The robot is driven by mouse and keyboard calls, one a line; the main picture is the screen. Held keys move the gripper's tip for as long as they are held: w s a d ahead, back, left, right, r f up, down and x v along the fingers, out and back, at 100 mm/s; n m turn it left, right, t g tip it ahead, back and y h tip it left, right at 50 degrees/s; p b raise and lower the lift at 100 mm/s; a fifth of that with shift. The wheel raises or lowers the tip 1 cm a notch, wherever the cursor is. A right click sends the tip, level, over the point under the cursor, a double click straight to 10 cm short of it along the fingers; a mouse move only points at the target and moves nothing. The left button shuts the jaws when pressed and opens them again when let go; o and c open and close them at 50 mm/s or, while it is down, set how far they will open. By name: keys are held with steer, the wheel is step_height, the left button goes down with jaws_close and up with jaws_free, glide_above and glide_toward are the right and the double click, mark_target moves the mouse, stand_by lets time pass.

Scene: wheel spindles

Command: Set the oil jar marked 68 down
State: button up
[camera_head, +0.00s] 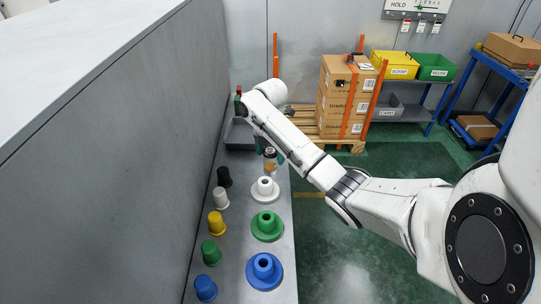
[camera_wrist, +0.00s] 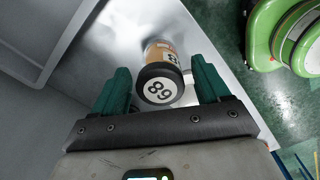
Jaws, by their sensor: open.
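The oil jar (camera_wrist: 160,88) has an amber body and a dark lid with a white disc marked 68. In the wrist view it sits between the two green fingers of my gripper (camera_wrist: 163,78), with a gap visible on either side. The gripper is open. The jar appears to stand upright on the grey metal bench top (camera_wrist: 125,32). In the head view the jar (camera_head: 270,160) shows at the far part of the bench, partly hidden by my arm, behind the white flanged spindle.
White (camera_head: 265,190), green (camera_head: 267,227) and blue (camera_head: 264,271) flanged spindles line the bench's right side. Black, white, yellow, green and blue cups (camera_head: 217,223) line its left, by a tall grey wall (camera_head: 120,150). A grey tray (camera_head: 238,135) is behind. Cartons (camera_head: 337,95) stand on a pallet.

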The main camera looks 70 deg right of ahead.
step_height(320, 180, up, 11)
steer(key=p, duration=0.4)
steer(key=shift+p, duration=0.35)
